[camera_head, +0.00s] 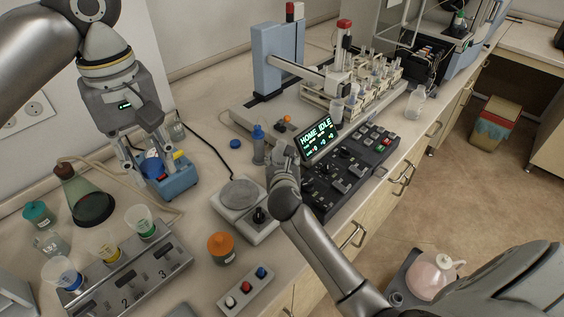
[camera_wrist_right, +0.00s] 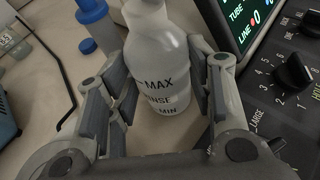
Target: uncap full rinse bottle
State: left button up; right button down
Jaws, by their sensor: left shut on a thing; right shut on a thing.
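The white rinse bottle (camera_wrist_right: 158,60), marked MAX and MIN, stands upright between the fingers of my right gripper (camera_wrist_right: 160,92) in the right wrist view. The gripper is shut on its body. The bottle's top is cut off by the frame edge. In the head view my right gripper (camera_head: 280,160) is beside the control panel and largely hides the bottle.
A blue-topped bottle (camera_head: 258,146) and a loose blue cap (camera_head: 235,143) are left of my right gripper. A hotplate (camera_head: 239,193), an orange-lidded jar (camera_head: 221,248), a flask (camera_head: 90,203) and the panel (camera_head: 345,165) crowd the bench.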

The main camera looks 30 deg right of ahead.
jog(key=c, duration=0.7)
grip_release()
